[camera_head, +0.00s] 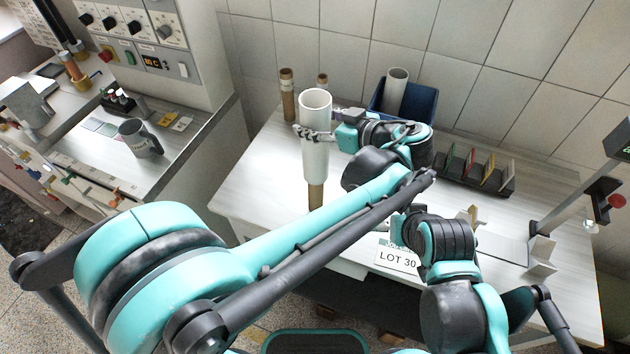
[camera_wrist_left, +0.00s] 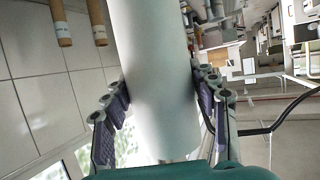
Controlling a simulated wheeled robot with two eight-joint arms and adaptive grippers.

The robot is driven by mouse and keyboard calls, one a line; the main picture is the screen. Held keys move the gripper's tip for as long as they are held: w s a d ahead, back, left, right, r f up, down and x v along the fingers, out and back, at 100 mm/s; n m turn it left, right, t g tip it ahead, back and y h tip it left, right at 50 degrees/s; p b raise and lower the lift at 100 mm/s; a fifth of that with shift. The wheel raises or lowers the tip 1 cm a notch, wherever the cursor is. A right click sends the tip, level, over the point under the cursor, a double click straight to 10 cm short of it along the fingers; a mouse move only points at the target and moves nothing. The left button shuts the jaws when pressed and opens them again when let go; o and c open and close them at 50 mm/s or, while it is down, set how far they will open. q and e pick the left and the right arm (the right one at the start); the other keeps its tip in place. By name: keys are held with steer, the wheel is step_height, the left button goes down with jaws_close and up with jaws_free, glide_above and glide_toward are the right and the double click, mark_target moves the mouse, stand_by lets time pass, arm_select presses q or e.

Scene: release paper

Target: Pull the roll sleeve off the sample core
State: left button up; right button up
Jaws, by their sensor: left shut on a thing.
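The roll sleeve (camera_head: 315,165) is a white hollow tube, roughly upright, with its open top facing the head camera. Brown sample core (camera_head: 316,198) shows directly below the sleeve's lower end; how far it reaches inside is hidden. My left gripper (camera_head: 318,134) is shut on the upper part of the sleeve, coming from the right. In the left wrist view the purple-padded fingers of the left gripper (camera_wrist_left: 163,105) lie on both sides of the white sleeve (camera_wrist_left: 155,60). My right gripper (camera_head: 398,228) is partly hidden beside its arm, well to the lower right of the core.
Two brown rolls (camera_head: 288,98) stand at the back of the white table (camera_head: 258,190). A blue bin (camera_head: 425,103) holding another white tube (camera_head: 397,85) stands behind my left wrist. A black rack (camera_head: 490,178) with coloured cards is at right. A LOT 30 card (camera_head: 397,259) is near the front.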

arm_select(q)
steer(key=shift+r+p, duration=1.2)
steer(key=shift+r, duration=0.7)
step_height(320, 180, up, 7)
steer(key=p, duration=0.5)
step_height(320, 180, up, 4)
steer(key=p, duration=0.3)
stand_by(0.5)
stand_by(0.3)
